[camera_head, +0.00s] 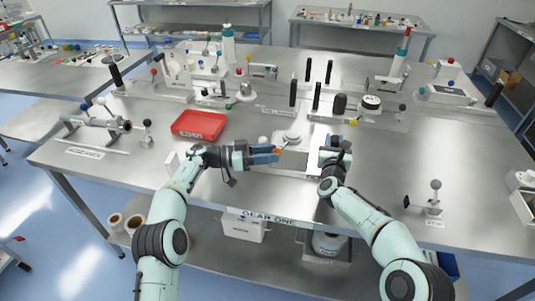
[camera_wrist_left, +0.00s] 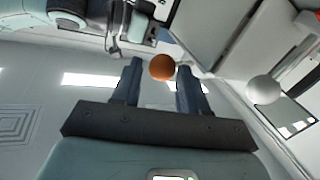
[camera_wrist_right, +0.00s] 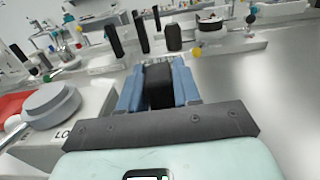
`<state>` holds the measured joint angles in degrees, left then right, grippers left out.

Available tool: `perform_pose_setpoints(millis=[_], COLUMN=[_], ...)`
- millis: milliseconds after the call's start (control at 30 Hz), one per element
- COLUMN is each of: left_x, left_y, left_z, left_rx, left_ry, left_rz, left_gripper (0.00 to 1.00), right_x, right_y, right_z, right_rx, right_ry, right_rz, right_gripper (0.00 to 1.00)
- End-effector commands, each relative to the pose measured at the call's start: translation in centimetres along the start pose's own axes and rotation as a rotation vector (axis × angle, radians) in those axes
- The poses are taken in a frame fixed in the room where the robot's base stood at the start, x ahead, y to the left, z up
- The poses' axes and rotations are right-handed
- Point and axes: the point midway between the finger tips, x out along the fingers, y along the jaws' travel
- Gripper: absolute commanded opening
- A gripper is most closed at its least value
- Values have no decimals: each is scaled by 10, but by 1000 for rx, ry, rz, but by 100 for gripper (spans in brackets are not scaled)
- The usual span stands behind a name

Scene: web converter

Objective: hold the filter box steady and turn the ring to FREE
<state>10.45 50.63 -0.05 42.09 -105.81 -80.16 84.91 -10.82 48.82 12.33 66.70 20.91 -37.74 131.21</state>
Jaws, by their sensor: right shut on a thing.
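The filter box (camera_head: 296,164) is a pale box at the middle of the table's front part, with a round grey ring (camera_head: 291,137) on top. In the right wrist view the ring (camera_wrist_right: 50,104) shows with a rod running off to the left. An orange knob (camera_head: 278,152) sits at the tips of my left gripper (camera_head: 277,153). In the left wrist view the fingers stand apart, with the orange knob (camera_wrist_left: 162,67) between or just beyond their tips; contact cannot be told. My right gripper (camera_wrist_right: 158,75) is shut on a dark block (camera_wrist_right: 159,88) at the box's right side.
A red tray (camera_head: 199,125) lies left of the box. Dark upright posts (camera_head: 316,97) and a yellow knob (camera_head: 353,122) stand behind it. A small stand with a grey ball (camera_head: 435,186) is at the right. The table between it and my right arm is clear.

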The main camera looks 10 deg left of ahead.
Motion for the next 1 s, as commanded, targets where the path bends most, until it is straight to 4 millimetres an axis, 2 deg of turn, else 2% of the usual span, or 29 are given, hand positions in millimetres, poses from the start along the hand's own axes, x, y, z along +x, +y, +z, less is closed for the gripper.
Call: perform_pose_setpoints(millis=[33, 267, 367, 700, 833, 1000], left_x=[0, -5, -18, -90, -108, -120], left_y=[0, -1, -1, 0, 0, 1], left_z=[2, 3, 2, 2, 2, 1], left_rx=[-2, -4, -3, -1, -1, -1], left_ry=[-1, -2, -2, -1, 0, 1], left_rz=[0, -2, -5, -5, -3, -1], left_gripper=[43, 43, 43, 43, 43, 43], right_x=[0, -1, -1, -1, -1, -1], right_y=[-1, 0, 0, 0, 0, 0], right_z=[-16, -15, -15, -15, -15, -15], right_rx=[-3, -3, -3, -3, -3, -3], right_ry=[27, 27, 27, 27, 26, 26], right_rz=[2, 3, 3, 4, 4, 4], right_gripper=[0, 0, 0, 0, 0, 0])
